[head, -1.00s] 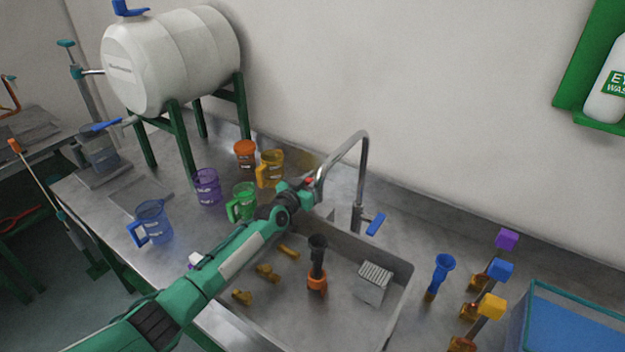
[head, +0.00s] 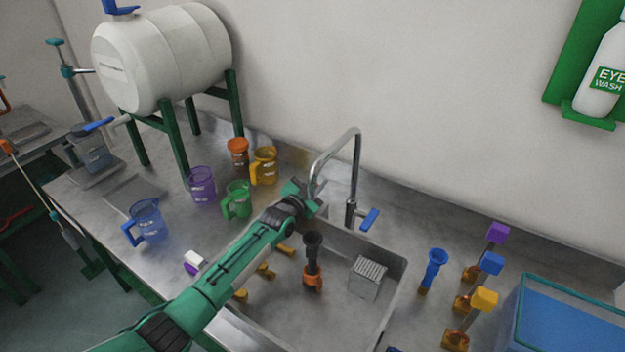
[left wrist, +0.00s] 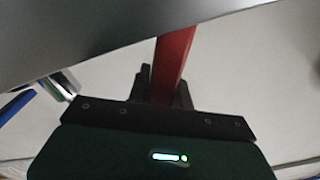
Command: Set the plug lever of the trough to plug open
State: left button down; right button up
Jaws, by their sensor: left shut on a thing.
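The trough (head: 388,300) is the steel sink set in the bench. My left gripper (head: 305,196) is at its back left corner, close to the tap, and the arm covers the left part of the trough. In the left wrist view a red bar (left wrist: 175,62), apparently the plug lever, stands between the dark fingers of the gripper (left wrist: 164,90). The gripper is shut on it. The bar's upper end is hidden behind the grey surface across the top of that view. In the head view the lever is hidden by my gripper. My right gripper is out of view.
The curved tap (head: 354,170) with a blue handle (head: 369,219) stands just right of my gripper. Green (head: 236,203), purple (head: 202,188) and yellow (head: 264,168) jugs stand left of it. A dark funnel-like piece (head: 312,247) and a grey block (head: 367,277) are in the trough.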

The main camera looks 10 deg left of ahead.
pick_arm(q)
jog(key=shift+s+d+f+m, duration=0.15)
jog(key=shift+d+f+m, duration=0.15)
jog(key=shift+m, duration=0.3)
jog(key=shift+d, duration=0.1)
jog(key=c, duration=1.2)
grip_release()
jog(key=shift+c, duration=0.2)
jog(key=shift+s, duration=0.1)
